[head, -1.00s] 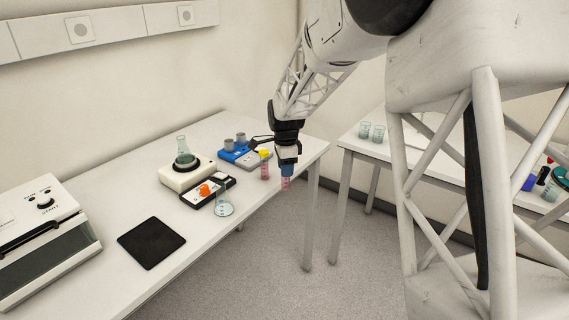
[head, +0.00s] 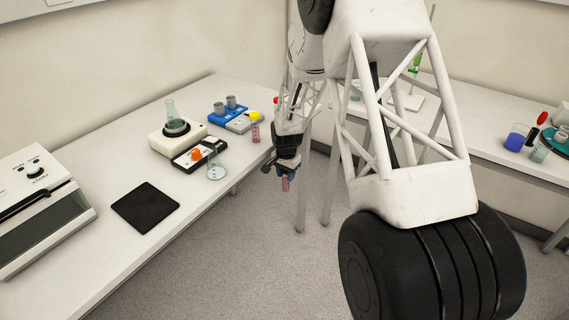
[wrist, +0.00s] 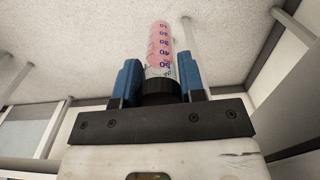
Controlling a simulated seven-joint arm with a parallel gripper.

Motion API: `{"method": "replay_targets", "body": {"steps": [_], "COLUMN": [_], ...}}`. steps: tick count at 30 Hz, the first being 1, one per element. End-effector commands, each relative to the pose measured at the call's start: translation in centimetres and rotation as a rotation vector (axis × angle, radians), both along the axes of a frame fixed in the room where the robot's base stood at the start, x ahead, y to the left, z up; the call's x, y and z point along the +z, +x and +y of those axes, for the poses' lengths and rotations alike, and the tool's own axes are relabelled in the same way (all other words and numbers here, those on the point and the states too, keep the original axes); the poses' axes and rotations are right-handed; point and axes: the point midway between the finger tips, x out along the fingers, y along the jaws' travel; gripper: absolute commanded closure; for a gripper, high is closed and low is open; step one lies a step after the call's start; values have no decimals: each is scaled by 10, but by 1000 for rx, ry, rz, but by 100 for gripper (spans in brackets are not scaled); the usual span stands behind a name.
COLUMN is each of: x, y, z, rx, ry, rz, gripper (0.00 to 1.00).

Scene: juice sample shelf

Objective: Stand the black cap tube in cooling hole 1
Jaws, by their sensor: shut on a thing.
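My gripper (head: 286,172) hangs past the right edge of the table, over the floor. Its blue fingers, close up in the wrist view (wrist: 160,82), are shut on a clear tube (wrist: 158,48) with pink contents and printed volume marks. A black cap (wrist: 160,90) shows at the tube's end nearest the gripper. In the head view the tube (head: 285,185) points down below the fingers. A blue device with two grey cups (head: 231,109) stands at the back of the table. I cannot make out a numbered cooling hole.
A yellow-capped tube (head: 255,130) stands near the table's right edge. A second bench (head: 470,134) stands at right.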

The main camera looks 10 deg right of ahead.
Motion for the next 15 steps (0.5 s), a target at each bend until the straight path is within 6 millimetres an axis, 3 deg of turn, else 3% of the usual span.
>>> {"method": "replay_targets", "body": {"steps": [15], "x": [-102], "y": [6], "z": [-9], "rx": [337], "ry": [1], "rz": [2], "gripper": [87]}}
